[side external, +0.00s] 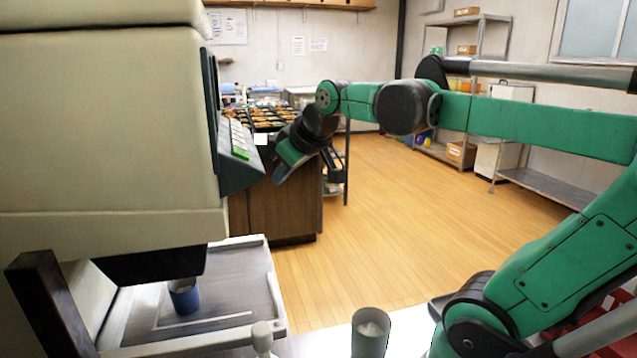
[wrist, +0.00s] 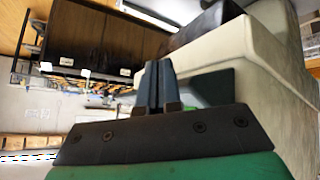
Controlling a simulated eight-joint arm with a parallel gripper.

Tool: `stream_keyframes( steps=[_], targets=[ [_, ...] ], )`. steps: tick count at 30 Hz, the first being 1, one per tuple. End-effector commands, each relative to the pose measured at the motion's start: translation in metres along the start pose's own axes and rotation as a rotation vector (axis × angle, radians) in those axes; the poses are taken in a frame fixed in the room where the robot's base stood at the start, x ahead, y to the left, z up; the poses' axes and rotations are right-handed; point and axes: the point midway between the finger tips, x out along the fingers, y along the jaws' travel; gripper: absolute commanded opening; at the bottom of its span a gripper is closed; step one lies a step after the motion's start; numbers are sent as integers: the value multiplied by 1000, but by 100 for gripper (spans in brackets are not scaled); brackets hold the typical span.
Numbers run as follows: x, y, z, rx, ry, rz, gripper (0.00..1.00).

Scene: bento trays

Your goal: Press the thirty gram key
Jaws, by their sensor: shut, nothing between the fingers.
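The beige dispensing machine (side external: 110,120) fills the left of the side view. Its dark sloping control panel (side external: 232,170) carries a row of pale and green keys (side external: 240,140), seen nearly edge-on. I cannot read the labels, so I cannot tell which is the thirty gram key. My gripper (wrist: 160,68) is shut and empty in the wrist view. In the side view my wrist is to the right of the panel, apart from the keys. In the wrist view the machine (wrist: 265,60) is on the right, and the keys cannot be made out.
Another cup (side external: 370,335) stands at the front edge. A dark counter (side external: 275,215) with bento trays (side external: 262,117) stands behind my wrist. Metal shelves (side external: 465,130) are at the back right. The wooden floor is open.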

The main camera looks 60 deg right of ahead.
Motion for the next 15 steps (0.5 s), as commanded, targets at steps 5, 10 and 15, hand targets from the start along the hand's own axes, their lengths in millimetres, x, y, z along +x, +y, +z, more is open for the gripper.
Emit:
stream_keyframes(
  steps=[5, 10, 15],
  targets=[
    [-25, 68, -47, 339, 72, -17, 0],
    [-47, 90, -84, 799, 183, -200, 0],
    [-58, 78, -108, 1098, 223, -414, 0]
  ],
)
